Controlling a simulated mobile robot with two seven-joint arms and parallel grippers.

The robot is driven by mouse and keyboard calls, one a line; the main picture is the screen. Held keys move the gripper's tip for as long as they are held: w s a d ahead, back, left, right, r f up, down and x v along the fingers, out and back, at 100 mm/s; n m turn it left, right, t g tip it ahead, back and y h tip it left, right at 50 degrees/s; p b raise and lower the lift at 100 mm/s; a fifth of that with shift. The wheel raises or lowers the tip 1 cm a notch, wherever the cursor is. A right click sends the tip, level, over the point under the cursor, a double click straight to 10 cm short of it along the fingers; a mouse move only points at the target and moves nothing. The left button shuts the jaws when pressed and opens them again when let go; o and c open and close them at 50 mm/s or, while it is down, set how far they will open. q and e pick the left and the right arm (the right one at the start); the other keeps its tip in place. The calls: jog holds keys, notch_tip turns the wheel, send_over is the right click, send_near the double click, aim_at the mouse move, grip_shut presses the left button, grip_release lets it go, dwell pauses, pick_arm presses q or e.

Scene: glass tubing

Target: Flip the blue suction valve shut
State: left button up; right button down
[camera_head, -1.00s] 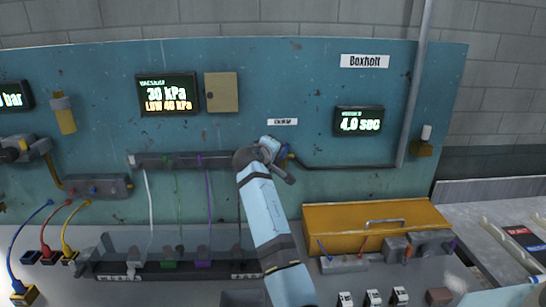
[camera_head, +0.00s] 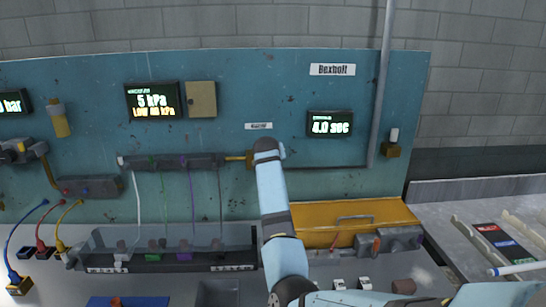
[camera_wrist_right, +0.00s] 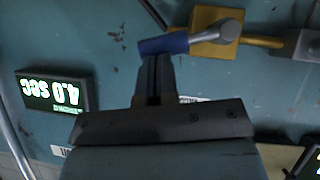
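The valve's blue lever (camera_wrist_right: 163,45) shows in the right wrist view, which sees the panel upside down. It lies roughly in line with the pipe, running from a grey pivot on the yellow valve body (camera_wrist_right: 208,42). My right gripper (camera_wrist_right: 154,62) has its fingers together, with the tips at the lever's free end, apparently touching it. I see no lever between the fingers. In the head view my right arm comes up from the bottom right, and its end (camera_head: 268,152) hides most of the valve. My left gripper is in neither view.
A vacuum display (camera_head: 153,101) reads 5 kPa, and a timer (camera_head: 330,124) reads 4.0 sec. A manifold (camera_head: 170,162) with thin tubes lies left of the valve. An orange box (camera_head: 350,212) with a handle stands below right. A vertical pipe (camera_head: 382,90) runs up the panel.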

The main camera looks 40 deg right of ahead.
jog(key=shift+s+d+f+m+y+p, duration=0.15)
jog(key=shift+d+f+m+y+p, duration=0.2)
jog(key=shift+f+m+y+p, duration=0.25)
jog(key=shift+f, duration=0.4)
jog(key=shift+r, duration=0.1)
